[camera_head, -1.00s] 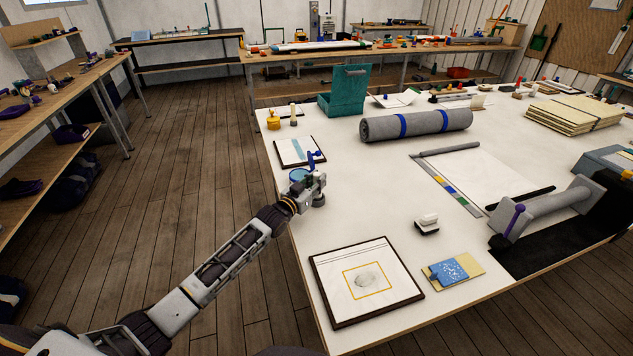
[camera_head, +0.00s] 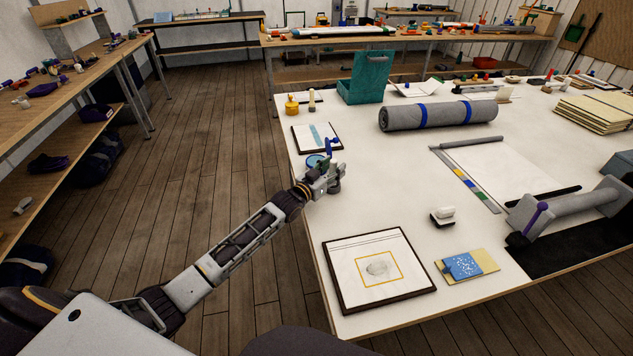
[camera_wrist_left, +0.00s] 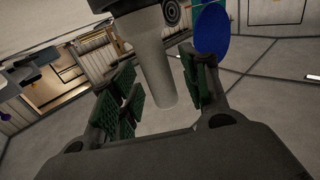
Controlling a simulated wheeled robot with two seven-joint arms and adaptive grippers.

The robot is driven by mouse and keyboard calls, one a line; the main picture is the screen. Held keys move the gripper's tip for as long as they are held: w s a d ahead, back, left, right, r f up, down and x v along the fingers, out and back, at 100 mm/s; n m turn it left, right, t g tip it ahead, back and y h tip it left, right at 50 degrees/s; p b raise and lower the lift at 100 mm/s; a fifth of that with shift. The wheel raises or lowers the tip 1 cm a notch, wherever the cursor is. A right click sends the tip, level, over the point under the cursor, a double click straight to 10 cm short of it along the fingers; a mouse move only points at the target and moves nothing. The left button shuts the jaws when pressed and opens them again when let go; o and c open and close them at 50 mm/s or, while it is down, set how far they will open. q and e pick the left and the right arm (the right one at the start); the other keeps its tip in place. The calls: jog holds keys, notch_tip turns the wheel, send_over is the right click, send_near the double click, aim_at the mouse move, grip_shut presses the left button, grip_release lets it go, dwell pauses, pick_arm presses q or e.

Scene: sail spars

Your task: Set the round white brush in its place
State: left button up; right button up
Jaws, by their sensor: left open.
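My left gripper (camera_head: 326,178) is low over the near left edge of the white table (camera_head: 400,190). In the left wrist view its green-padded fingers (camera_wrist_left: 158,88) are apart, with a pale tapered handle (camera_wrist_left: 156,62) between them; I cannot tell if they touch it. The handle ends in a dark head (camera_wrist_left: 140,8). In the head view a dark round base (camera_head: 334,187) shows just beyond the gripper, probably this brush, mostly hidden. A dark-framed board (camera_head: 429,287) with a yellow square and a round grey print lies nearer me.
A small white block with a dark underside (camera_head: 442,215) stands right of the gripper. A blue-and-yellow pad (camera_head: 486,260) lies beside the framed board. A blue round tin (camera_head: 314,160) is close behind the gripper. A grey roll (camera_head: 440,116) lies farther back. The middle is mostly clear.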

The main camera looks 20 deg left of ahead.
aim_at(331, 170)
pick_arm(q)
jog(key=shift+v, duration=5.75)
